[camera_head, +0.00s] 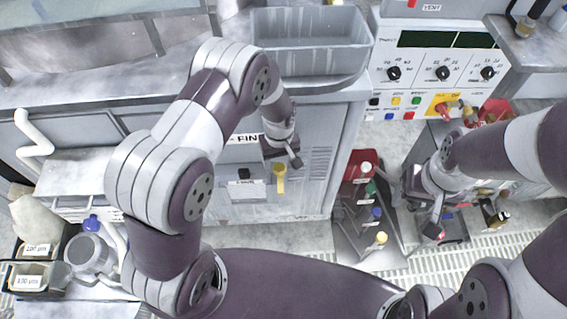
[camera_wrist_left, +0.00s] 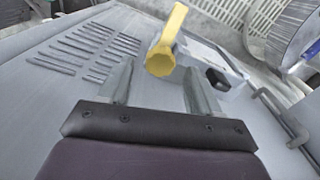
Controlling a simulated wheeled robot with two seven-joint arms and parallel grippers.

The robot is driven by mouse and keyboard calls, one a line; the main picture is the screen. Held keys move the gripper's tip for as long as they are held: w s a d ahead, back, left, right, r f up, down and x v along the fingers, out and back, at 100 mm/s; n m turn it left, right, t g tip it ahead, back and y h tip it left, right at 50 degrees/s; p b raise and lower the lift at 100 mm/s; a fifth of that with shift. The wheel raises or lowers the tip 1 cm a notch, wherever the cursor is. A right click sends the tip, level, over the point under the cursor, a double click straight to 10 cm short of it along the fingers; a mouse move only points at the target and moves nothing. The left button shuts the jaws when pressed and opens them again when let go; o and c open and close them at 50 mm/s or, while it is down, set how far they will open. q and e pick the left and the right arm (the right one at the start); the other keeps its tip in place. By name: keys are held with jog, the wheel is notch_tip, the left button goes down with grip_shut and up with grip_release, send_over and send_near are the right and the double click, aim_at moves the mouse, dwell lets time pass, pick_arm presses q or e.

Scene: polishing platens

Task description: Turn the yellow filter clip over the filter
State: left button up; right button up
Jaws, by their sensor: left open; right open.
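In the left wrist view the yellow clip (camera_wrist_left: 165,45) shows as a round ribbed knob with a bar pointing up, just beyond my fingertips. My left gripper (camera_head: 295,160) is open and close to the clip, a little above it in the head view; its two fingers also show in the left wrist view (camera_wrist_left: 155,82). Nothing is between the fingers. I cannot make out the filter itself. My right gripper (camera_head: 465,232) is open, low at the right, away from the clip.
The grey cabinet (camera_head: 325,130) has vent slots beside the clip. A control panel (camera_head: 440,60) with knobs and coloured buttons stands at the upper right. A rack with coloured-capped bottles (camera_head: 372,215) stands between the cabinet and my right arm. Labelled containers (camera_head: 30,275) sit at the lower left.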

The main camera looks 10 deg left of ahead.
aim_at(280, 178)
pick_arm(q)
jog(key=shift+f, duration=1.3)
jog(key=c, duration=1)
jog(key=shift+c, duration=0.2)
